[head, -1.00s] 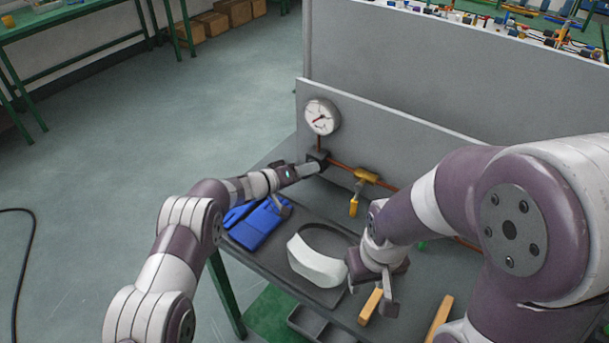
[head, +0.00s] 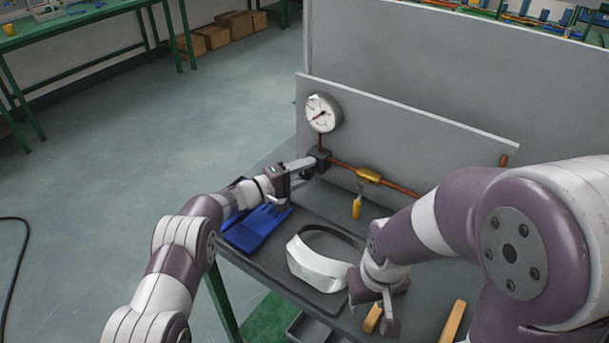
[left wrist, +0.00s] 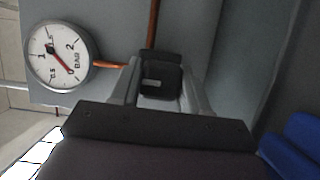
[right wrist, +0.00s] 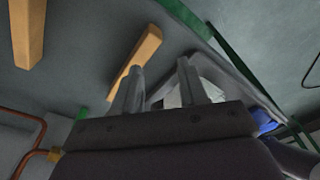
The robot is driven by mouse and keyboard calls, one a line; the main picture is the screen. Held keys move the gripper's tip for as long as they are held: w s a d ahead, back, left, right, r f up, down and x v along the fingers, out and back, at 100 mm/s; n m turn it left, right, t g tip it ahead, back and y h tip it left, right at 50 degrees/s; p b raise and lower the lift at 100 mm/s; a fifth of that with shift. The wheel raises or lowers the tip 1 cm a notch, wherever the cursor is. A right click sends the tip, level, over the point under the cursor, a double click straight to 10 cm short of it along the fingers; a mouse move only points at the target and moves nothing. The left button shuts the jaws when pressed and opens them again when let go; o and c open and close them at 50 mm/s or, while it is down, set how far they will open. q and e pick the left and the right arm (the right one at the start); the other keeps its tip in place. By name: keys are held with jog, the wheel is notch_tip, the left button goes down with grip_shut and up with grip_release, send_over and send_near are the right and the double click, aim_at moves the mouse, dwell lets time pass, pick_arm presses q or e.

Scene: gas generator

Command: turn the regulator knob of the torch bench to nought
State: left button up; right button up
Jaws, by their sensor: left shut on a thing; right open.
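The black regulator knob (left wrist: 160,82) has a white mark and sits between the fingers of my left gripper (left wrist: 160,70) in the left wrist view. In the head view my left gripper (head: 308,163) is shut on the knob at the regulator body (head: 322,156), below the gauge. The round white gauge (head: 322,113) also shows in the left wrist view (left wrist: 60,54), where its red needle points at or close to 0. My right gripper (head: 377,312) is open and empty above the bench; its fingers show apart in the right wrist view (right wrist: 160,82).
A copper pipe (head: 403,189) with a yellow-handled valve (head: 368,176) runs along the panel. Blue gloves (head: 255,228), a white visor (head: 317,265) and wooden bars (head: 453,321) lie on the bench. My right arm blocks the bench's right part.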

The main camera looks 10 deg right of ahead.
pick_arm(q)
jog(key=shift+f, duration=0.1)
dwell(0.3)
jog(key=o, duration=1)
jog(key=shift+c, duration=0.2)
jog(key=v, duration=1.2)
jog(key=shift+s+a+b, duration=0.2)
jog(key=shift+a+b, duration=0.1)
jog(key=shift+b, duration=0.05)
